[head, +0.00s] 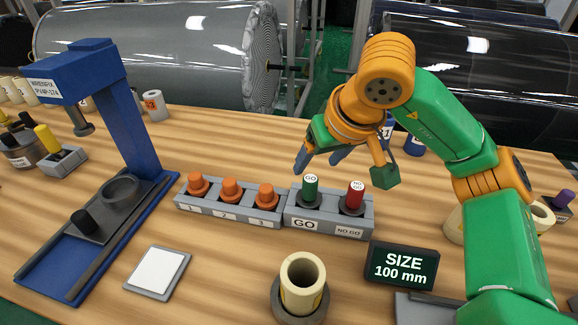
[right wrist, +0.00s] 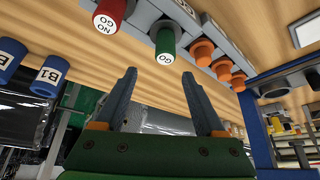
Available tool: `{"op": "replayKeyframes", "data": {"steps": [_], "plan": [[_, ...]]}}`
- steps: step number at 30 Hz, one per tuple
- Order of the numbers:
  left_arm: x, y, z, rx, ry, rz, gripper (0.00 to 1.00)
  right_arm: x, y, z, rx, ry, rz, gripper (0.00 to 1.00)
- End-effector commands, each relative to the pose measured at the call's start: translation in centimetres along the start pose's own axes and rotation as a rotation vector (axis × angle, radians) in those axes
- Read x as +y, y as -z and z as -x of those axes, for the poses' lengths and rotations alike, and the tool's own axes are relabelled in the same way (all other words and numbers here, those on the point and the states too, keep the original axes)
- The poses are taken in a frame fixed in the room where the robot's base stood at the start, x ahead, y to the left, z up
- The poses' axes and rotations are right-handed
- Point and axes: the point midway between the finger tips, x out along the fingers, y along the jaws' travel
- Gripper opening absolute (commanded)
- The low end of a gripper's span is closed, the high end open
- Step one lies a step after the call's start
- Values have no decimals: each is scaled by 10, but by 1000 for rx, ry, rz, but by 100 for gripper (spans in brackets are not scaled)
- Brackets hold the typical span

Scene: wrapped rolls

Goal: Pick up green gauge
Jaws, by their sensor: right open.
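The green gauge (head: 311,187), with a white cap marked GO, stands upright in the left slot of the grey GO / NO GO holder (head: 330,222). The red gauge (head: 354,195), marked NO GO, stands in the slot to its right. My right gripper (head: 318,160) is open and empty, behind and above the green gauge, apart from it. In the right wrist view the fingers (right wrist: 158,78) are spread, and the green gauge (right wrist: 165,45) shows just beyond their tips. My left gripper is in neither view.
A grey rack (head: 228,210) with orange plugs adjoins the holder on the left. In front are a cream roll (head: 302,283) on a round base and a SIZE 100 mm display (head: 402,265). A blue press (head: 125,115) stands at left. Blue cylinders (right wrist: 48,75) are near the right arm.

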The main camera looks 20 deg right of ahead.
Motion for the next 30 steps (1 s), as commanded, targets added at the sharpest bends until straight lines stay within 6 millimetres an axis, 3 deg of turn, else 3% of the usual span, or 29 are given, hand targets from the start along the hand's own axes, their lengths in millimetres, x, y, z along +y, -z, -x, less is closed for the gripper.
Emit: {"op": "replayKeyframes", "data": {"steps": [5, 13, 20, 22, 28, 29, 30], "plan": [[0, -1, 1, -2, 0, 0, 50, 2, -1, -15, 3, -14, 7, 72], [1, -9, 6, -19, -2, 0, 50, -5, -6, -64, 1, -11, 5, 72], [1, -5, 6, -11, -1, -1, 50, -5, -6, -70, 5, -10, 6, 72], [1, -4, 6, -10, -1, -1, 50, -5, -6, -70, 5, -9, 6, 61], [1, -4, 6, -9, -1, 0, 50, -5, -5, -70, 5, -9, 5, 7], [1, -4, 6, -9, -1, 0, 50, -5, -5, -70, 5, -9, 5, 0], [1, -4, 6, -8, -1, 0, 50, -5, -5, -70, 5, -9, 5, 0]]}}
